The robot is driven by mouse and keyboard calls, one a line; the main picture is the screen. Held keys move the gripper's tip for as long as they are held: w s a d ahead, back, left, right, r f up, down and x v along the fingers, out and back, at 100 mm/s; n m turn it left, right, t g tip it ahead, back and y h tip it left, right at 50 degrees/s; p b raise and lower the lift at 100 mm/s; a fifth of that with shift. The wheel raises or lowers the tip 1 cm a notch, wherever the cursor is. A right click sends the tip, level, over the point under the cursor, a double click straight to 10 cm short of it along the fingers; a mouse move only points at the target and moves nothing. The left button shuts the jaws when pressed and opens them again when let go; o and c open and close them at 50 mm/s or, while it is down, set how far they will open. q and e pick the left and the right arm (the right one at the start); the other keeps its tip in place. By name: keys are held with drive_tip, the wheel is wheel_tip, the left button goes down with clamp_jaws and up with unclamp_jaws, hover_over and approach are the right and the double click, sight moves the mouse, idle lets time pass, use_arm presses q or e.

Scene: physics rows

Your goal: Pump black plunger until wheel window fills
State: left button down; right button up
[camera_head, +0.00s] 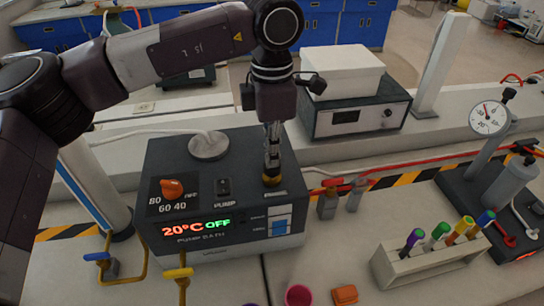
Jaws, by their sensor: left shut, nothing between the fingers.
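The grey box marked PUMP BATH (185,255) stands on the bench, with a lit display (196,228) reading 20°C OFF. My left gripper (272,166) points straight down over its top right part, shut and empty. A small blue and white window (279,226) shows at the box's front right. No wheel can be made out. My right gripper is out of view.
An orange knob (172,188), a black switch (224,187) and a round grey lid (209,145) are on the box. A rack of colored-cap tubes (428,263) and a dial gauge (489,118) stand right.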

use_arm(q)
drive_tip(key=shift+r, duration=0.1)
drive_tip(key=shift+r+p, duration=1.1)
drive_tip(key=shift+r, duration=0.8)
drive_tip(key=shift+f, duration=0.1)
drive_tip(key=shift+f+b, duration=1.75)
drive_tip(key=shift+f, duration=0.25)
drive_tip(key=shift+r, duration=0.2)
drive_tip(key=shift+r+p, duration=1.25)
drive_tip(key=shift+r, duration=0.65)
